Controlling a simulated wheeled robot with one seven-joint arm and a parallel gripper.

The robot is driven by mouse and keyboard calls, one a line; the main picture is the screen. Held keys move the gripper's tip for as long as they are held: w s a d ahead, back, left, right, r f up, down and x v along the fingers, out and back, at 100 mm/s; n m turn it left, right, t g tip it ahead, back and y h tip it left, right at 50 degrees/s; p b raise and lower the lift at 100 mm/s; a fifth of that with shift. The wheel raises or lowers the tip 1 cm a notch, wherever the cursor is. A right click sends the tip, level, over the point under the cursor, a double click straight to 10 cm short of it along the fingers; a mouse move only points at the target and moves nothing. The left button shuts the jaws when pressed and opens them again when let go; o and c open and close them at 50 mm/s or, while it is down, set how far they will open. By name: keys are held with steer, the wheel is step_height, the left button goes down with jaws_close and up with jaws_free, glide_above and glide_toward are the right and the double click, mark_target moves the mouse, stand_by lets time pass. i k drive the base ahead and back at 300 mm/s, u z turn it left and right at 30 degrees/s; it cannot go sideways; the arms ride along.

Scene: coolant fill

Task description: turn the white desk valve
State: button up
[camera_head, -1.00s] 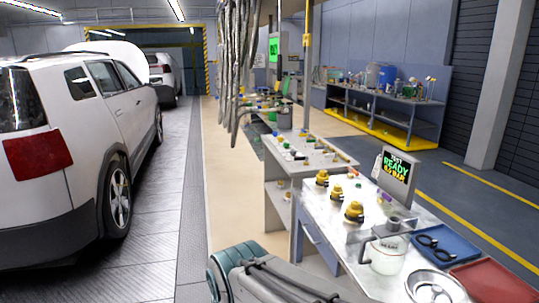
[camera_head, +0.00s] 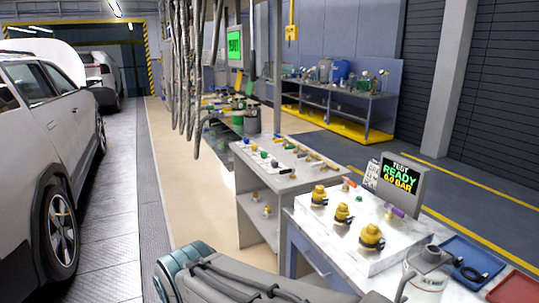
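A white-topped desk (camera_head: 385,262) stands at the lower right. Three yellow valve-like fittings stand in a row on its left part: a far one (camera_head: 319,195), a middle one (camera_head: 342,213) and a near one (camera_head: 371,237). I cannot tell which of them, if any, is the white desk valve, and I see no white handle clearly. A grey and teal part of my arm crosses the bottom of the picture, left of the desk. My gripper is not in view.
On the desk are a screen (camera_head: 403,178) reading "TEST READY 0.0 BAR", a clear jug (camera_head: 425,278), a blue tray (camera_head: 492,252) and a red tray (camera_head: 520,288). A grey bench (camera_head: 300,183) with small coloured parts stands behind. A white car (camera_head: 35,120) is left; beige floor between is clear.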

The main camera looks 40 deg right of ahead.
mark_target(322, 163)
steer(key=z, duration=0.2)
steer(key=i, duration=1.55)
steer(key=z, duration=1.15)
steer(key=i, duration=0.95)
steer(key=z, duration=1.45)
steer(key=i, duration=0.5)
steer(key=z, duration=0.35)
